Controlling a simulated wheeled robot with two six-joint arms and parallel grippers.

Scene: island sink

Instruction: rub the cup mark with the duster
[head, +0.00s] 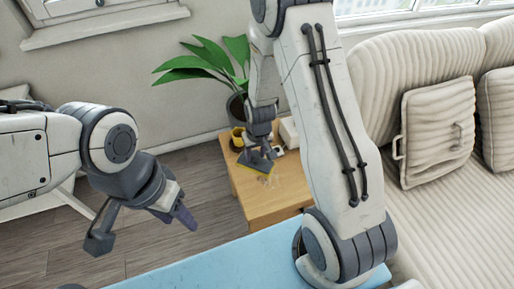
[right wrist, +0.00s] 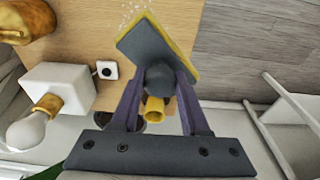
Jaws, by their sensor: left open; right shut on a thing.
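The duster (head: 257,162) is a flat pad, grey with a yellow edge; it also shows in the right wrist view (right wrist: 155,50). My right gripper (head: 262,143) is shut on its dark rounded grip, and the fingers (right wrist: 158,82) flank that grip in the wrist view. The pad is over the small wooden table; I cannot tell whether it touches the top. The cup mark (head: 268,181) is faint pale specks on the tabletop, just beyond the pad's edge in the wrist view (right wrist: 136,11). My left gripper (head: 142,228) is open and empty, away from the table.
The wooden table (head: 270,208) also holds a yellow mug (head: 237,139) and a white box-shaped lamp (right wrist: 58,88) with a bulb. A potted plant (head: 236,108) stands behind. A beige sofa (head: 440,200) is at right, a blue surface (head: 235,262) in front.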

